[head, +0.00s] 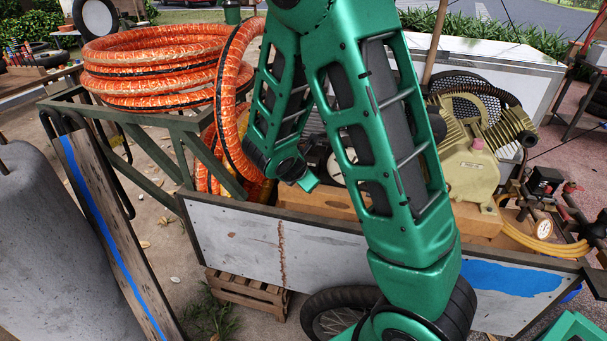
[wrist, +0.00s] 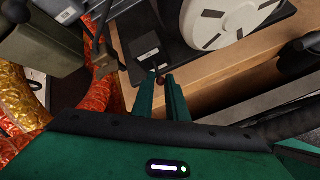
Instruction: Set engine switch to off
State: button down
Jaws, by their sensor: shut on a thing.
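In the wrist view, a dark plate with small pale labels (wrist: 148,55) lies beside a white round engine cover (wrist: 225,16). A small dark engine switch (wrist: 157,69) is at the plate's near edge, mostly hidden by my fingertips. My gripper (wrist: 160,77) is shut on it, with its two green fingers close together. The switch's setting cannot be told. In the head view, my gripper (head: 308,184) reaches down beside the engine, and my arm hides most of the engine and the switch.
A wooden beam (wrist: 205,75) runs beneath the engine. Coiled orange hose (head: 150,62) sits left of my arm, with one loop hanging close to my gripper. A beige compressor (head: 470,165) and a gauge (head: 543,229) stand right. The cart's grey side panel (head: 240,240) is in front.

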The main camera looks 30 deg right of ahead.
jog(key=shift+a+f+t+h, duration=0.1)
jog(key=shift+f+t+h, duration=1.2)
jog(key=shift+t+h, duration=0.45)
jog(key=shift+f+h, duration=0.1)
jog(key=shift+h, duration=0.15)
jog(key=c, duration=1.8)
grip_release()
jog(key=shift+o, duration=0.2)
